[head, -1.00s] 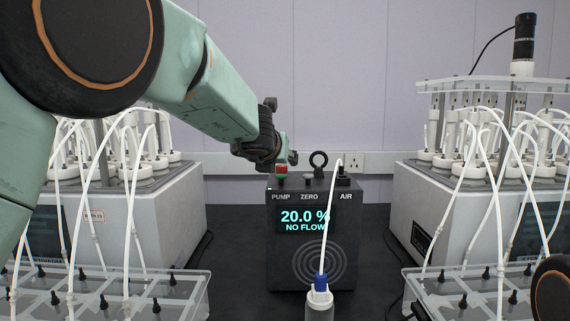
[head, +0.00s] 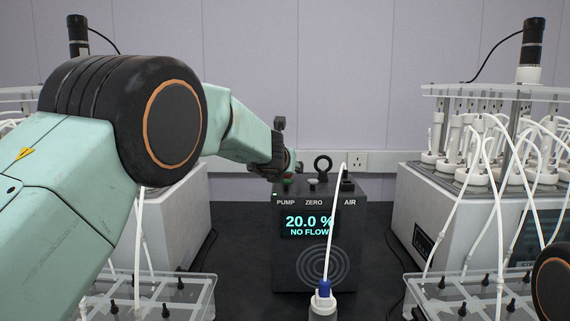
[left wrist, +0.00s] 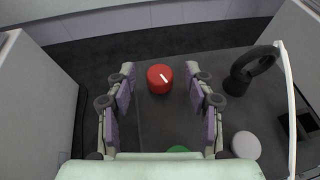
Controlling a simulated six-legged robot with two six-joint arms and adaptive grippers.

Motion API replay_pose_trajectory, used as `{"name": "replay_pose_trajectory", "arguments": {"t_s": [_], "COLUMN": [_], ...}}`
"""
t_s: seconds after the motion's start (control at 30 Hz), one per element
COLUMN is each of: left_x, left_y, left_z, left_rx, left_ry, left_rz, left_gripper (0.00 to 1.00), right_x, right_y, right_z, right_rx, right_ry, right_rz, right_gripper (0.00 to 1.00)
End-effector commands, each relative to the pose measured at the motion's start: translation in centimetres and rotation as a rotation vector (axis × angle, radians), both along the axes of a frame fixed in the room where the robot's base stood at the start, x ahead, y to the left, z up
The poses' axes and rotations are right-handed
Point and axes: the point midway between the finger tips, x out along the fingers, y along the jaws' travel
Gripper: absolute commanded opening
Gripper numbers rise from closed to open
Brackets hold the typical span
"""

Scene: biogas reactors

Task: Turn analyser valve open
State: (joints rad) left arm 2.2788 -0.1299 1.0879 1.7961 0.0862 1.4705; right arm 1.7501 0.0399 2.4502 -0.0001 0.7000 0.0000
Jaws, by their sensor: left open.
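The analyser (head: 320,262) is a dark grey box in the middle of the head view, its display reading 20.0 % and NO FLOW. In the left wrist view its red round knob (left wrist: 160,79) with a white pointer line, slanting slightly, sits on the top near the back. My left gripper (left wrist: 160,87) is open, one finger on each side of the red knob, with gaps visible on both sides. In the head view my left gripper (head: 286,160) is over the analyser's back left corner and hides the knob. My right gripper is out of view.
A green button (left wrist: 179,149), a pale button (left wrist: 245,145) and a black ring (left wrist: 250,68) are on the analyser's top. A white tube (head: 333,230) runs from it to a blue-fitted bottle cap (head: 323,298). Reactor units (head: 470,215) stand on both sides.

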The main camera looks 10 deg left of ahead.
Motion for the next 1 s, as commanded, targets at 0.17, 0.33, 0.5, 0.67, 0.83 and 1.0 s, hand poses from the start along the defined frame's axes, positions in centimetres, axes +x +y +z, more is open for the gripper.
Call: {"name": "replay_pose_trajectory", "arguments": {"t_s": [0.17, 0.33, 0.5, 0.67, 0.83, 1.0], "left_x": [0.23, 0.20, 0.19, 0.19, 0.19, 0.19], "left_y": [0.06, 0.07, 0.05, 0.03, 0.01, 0.05], "left_z": [-0.10, -0.11, -0.09, -0.10, -0.12, -0.14], "left_rx": [-0.001, -0.001, -0.001, -0.001, -0.001, -0.001], "left_ry": [0.000, 0.000, 0.000, 0.000, 0.000, 0.001], "left_rz": [0.002, 0.001, 0.001, 0.000, 0.000, -0.001], "left_gripper": [0.53, 0.48, 0.34, 0.20, 0.05, 0.00], "right_x": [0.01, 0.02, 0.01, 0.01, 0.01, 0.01], "right_y": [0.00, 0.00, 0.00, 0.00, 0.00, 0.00], "right_z": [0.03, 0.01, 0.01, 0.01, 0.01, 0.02], "right_rx": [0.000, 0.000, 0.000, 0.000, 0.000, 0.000], "right_ry": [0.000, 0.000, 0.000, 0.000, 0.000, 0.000], "right_rz": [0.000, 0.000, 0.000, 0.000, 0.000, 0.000], "right_gripper": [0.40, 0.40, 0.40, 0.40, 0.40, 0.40]}}
